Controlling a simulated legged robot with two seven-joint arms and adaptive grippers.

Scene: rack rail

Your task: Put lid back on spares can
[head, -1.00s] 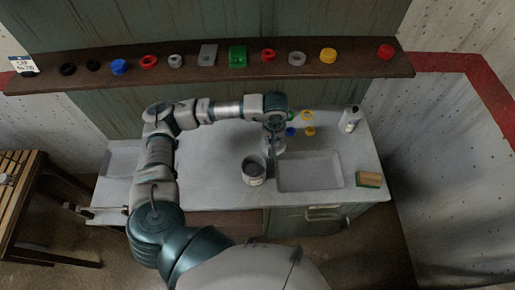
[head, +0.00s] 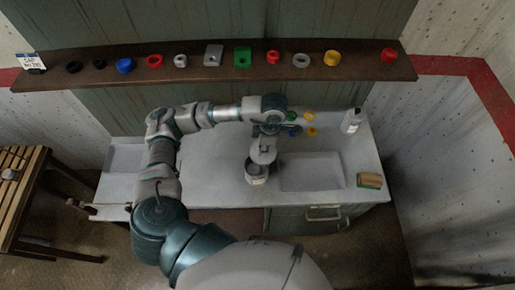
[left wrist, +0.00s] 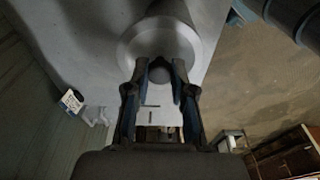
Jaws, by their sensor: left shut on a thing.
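The spares can (head: 257,178) is a grey open-topped tin with a light label, standing upright on the counter left of the sink. My left gripper (head: 265,133) is above and just behind the can. It is shut on the grey round lid (head: 263,153), which hangs tilted close above the can's back rim. Part of the dark can mouth shows below the lid; I cannot tell whether they touch. In the left wrist view, my left gripper's fingers (left wrist: 160,75) close around the lid's knob, with the pale disc of the lid (left wrist: 130,50) behind. My right gripper is not in view.
The sink basin (head: 311,171) is right of the can, with a sponge or brush block (head: 370,180) beyond it. A white bottle (head: 351,121) stands at the back right. Yellow and blue rings lie behind the sink. The shelf (head: 220,72) above carries several coloured parts.

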